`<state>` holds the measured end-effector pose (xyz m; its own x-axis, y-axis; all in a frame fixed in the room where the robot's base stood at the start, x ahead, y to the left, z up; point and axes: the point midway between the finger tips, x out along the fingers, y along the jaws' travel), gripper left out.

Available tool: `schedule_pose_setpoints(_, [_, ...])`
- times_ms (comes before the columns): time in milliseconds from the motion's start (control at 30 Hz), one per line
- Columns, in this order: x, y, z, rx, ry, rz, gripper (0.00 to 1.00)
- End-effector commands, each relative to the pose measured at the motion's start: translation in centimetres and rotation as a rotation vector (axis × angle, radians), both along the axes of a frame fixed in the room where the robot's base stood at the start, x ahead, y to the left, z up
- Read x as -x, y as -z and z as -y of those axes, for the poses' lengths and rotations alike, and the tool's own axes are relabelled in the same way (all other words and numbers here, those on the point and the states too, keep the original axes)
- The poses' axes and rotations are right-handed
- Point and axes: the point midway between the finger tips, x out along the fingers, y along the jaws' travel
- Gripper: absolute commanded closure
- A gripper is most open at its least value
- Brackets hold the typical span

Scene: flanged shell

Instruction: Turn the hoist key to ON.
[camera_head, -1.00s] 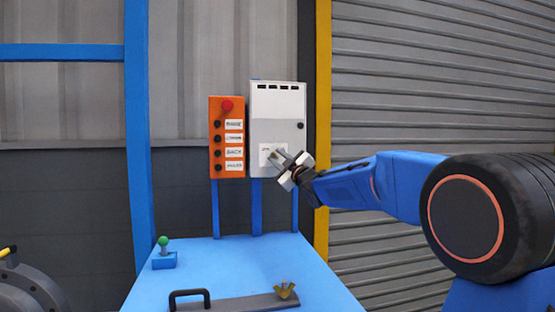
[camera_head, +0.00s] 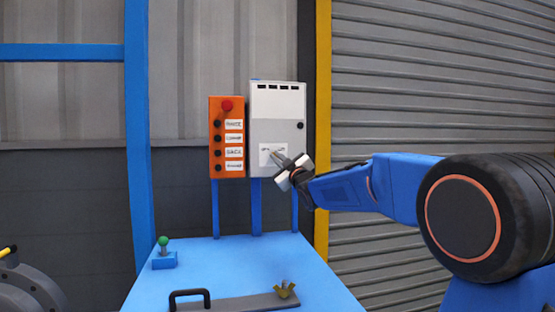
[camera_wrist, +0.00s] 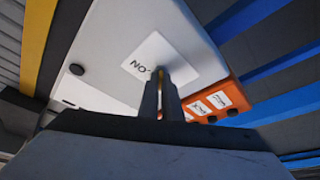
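The hoist key's switch sits on a white label plate (camera_head: 267,148) on the front of the pale grey control box (camera_head: 283,105). In the wrist view, the plate (camera_wrist: 185,60) carries dark lettering that reads ON, turned over by the camera's tilt. My gripper (camera_wrist: 161,78) has its two fingers close together with a narrow gap, their tips at the plate's lower edge in that view. In the head view, my gripper (camera_head: 281,159) reaches the plate from the right. The key is hidden by the fingers; I cannot tell its angle or whether they grip it.
An orange button panel (camera_head: 228,110) with a red button stands left of the box; it shows close to the fingers in the wrist view (camera_wrist: 237,90). Below is a blue table (camera_head: 235,255) with a green-knobbed lever (camera_head: 163,248), a black handle (camera_head: 190,293) and a brass wing piece (camera_head: 285,289).

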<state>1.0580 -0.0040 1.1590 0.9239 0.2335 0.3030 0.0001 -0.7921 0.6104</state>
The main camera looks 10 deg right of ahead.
Motion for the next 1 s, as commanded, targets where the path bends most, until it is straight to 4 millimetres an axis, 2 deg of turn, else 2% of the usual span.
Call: schedule_pose_setpoints(1000, [-0.02,0.15,-0.83,-0.942,-0.002,-0.002,1.0])
